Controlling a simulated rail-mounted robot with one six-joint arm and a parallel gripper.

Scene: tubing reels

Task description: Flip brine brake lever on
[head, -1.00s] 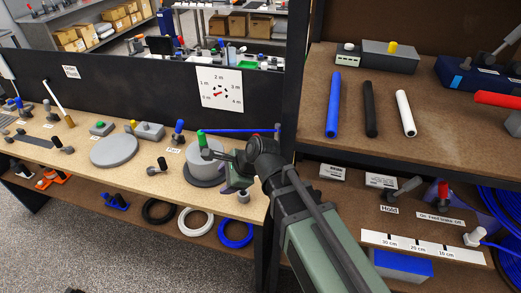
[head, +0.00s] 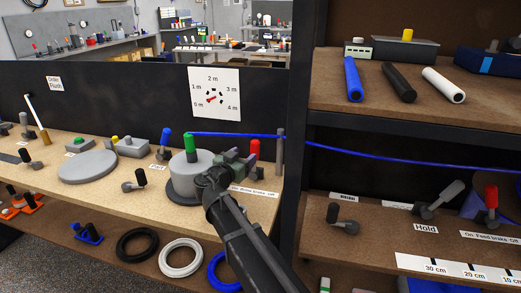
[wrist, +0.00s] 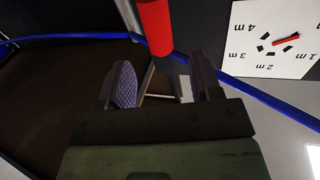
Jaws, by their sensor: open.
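The brine brake lever (head: 254,151) has a red handle and stands upright at the right end of the wooden bench. Its label (head: 254,191), reading On, Brine brake, Off, lies in front of it, partly hidden by my arm. My gripper (head: 242,162) is open, just left of the lever's lower part. In the wrist view, the red handle (wrist: 155,25) shows ahead of my open gripper (wrist: 163,75), roughly in line with the gap between the fingers. I see no contact. The lever's base is hidden.
A grey drum (head: 187,178) with a green handle (head: 191,144) stands just left of my gripper. A blue tube (head: 390,162) runs behind the lever, past a grey post (head: 280,150), and across the right shelf. The similar red feed brake lever (head: 491,196) is at far right.

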